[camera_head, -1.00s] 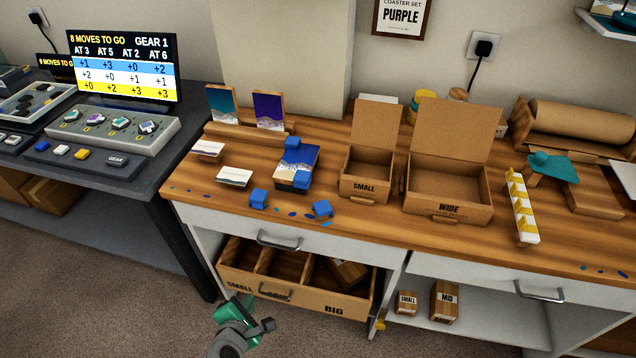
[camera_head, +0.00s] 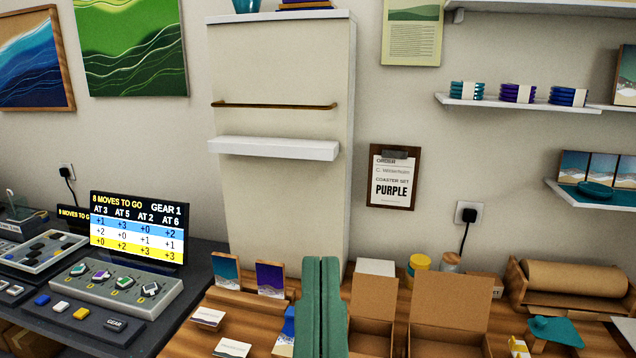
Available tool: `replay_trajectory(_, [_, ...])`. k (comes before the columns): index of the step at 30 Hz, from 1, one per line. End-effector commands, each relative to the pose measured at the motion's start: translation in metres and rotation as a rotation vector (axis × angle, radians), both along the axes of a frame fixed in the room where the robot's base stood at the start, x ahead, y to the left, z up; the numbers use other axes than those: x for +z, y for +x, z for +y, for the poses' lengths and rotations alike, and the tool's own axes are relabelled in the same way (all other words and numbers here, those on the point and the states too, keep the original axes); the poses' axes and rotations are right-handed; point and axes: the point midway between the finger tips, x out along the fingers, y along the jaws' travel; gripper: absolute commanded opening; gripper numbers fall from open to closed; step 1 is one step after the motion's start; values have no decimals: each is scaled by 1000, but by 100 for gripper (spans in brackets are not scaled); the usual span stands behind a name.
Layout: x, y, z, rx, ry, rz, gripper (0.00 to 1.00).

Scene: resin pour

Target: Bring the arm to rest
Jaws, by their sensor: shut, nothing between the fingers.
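My gripper (camera_head: 321,268) rises from the bottom edge, a little right of the middle. Its two green fingers point up and lie against each other, shut and empty. It stands in front of the wooden worktop (camera_head: 262,322) and hides part of it. It also covers part of a blue object beside it and the left side of a cardboard box. The rest of my arm is below the picture.
Two open cardboard boxes, a smaller one (camera_head: 372,305) and a wider one (camera_head: 452,305), stand right of my gripper. Two coaster pictures stand on the left. A control panel (camera_head: 113,285) and screen (camera_head: 137,229) are further left.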

Motion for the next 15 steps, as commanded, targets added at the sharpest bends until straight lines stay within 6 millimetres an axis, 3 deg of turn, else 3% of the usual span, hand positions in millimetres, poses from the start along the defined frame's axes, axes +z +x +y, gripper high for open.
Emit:
replay_trajectory(1, [55,0,1,1,0,1,0])
replay_trajectory(12, [244,2,3,12,1,5,0])
replay_trajectory(15, [282,2,4,15,2,6,0])
